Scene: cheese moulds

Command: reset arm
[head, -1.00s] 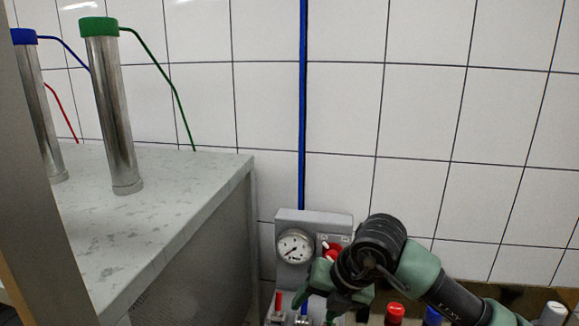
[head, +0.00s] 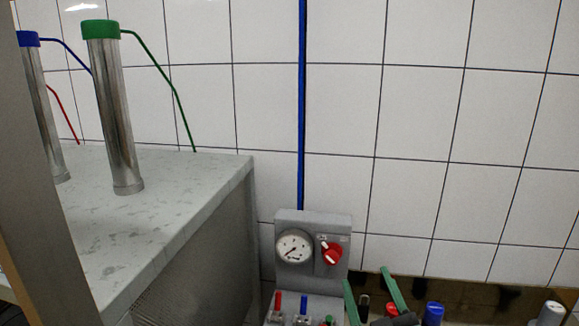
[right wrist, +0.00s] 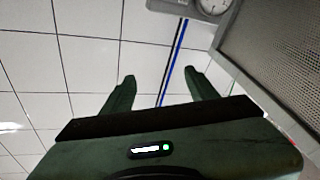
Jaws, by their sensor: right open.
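My right gripper (head: 366,276) shows at the bottom of the head view, right of the gauge box. Its two green fingers point up and stand apart, with nothing held between them. In the right wrist view the open fingers (right wrist: 160,76) have the tiled wall and a blue pipe behind them. My left gripper is not in view.
A grey box with a pressure gauge (head: 294,247) and a red knob (head: 331,252) stands by the wall. Red (head: 391,309) and blue (head: 434,313) caps are near my right gripper. A stone-topped counter (head: 205,185) at left carries metal cylinders (head: 115,120).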

